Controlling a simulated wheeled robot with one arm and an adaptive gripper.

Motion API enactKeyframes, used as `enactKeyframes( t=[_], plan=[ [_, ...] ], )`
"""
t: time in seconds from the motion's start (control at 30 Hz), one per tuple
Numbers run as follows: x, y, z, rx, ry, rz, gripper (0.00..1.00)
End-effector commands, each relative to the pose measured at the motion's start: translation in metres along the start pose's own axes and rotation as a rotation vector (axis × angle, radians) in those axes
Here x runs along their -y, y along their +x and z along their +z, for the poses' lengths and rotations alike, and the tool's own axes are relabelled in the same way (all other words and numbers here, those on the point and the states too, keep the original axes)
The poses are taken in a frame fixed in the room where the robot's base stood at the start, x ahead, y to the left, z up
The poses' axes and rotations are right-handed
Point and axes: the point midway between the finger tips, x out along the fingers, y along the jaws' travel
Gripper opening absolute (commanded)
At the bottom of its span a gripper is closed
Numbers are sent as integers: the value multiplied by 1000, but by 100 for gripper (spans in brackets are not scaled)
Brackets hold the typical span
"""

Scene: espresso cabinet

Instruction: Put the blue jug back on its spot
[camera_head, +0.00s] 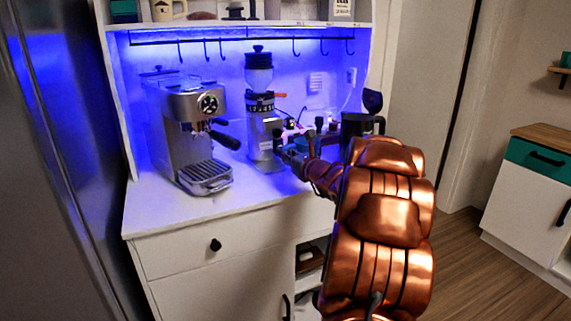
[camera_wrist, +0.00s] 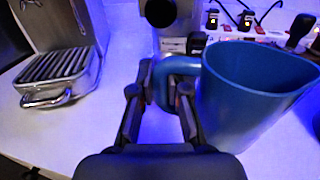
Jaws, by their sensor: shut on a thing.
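The blue jug (camera_wrist: 245,100) fills the right of the wrist view, upright and open at the top. My gripper (camera_wrist: 163,88) is shut on its handle, with one finger on each side. In the head view my gripper (camera_head: 285,150) is over the white counter, just right of the coffee grinder. There the jug is mostly hidden by my arm and gripper. I cannot tell whether its base touches the counter. The jug's spot cannot be made out.
The espresso machine (camera_head: 190,130) stands on the left of the counter (camera_head: 160,212), and the grinder (camera_head: 262,115) is beside it. A dark pitcher (camera_head: 356,125) stands behind my arm. Sockets with plugs (camera_wrist: 228,20) are behind the jug. The front left counter is clear.

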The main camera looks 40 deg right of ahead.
Motion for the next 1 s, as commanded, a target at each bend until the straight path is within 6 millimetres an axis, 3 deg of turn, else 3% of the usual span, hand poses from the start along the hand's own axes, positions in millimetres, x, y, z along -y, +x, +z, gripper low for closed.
enactKeyframes(
  t=[0.33,0.87,0.9,1.0],
  plan=[
    [0,0,-32,-2,1,0,0],
    [0,0,-38,1,0,-1,0],
    [0,0,-38,1,0,-1,16],
    [0,0,-37,0,0,0,26]
  ],
)
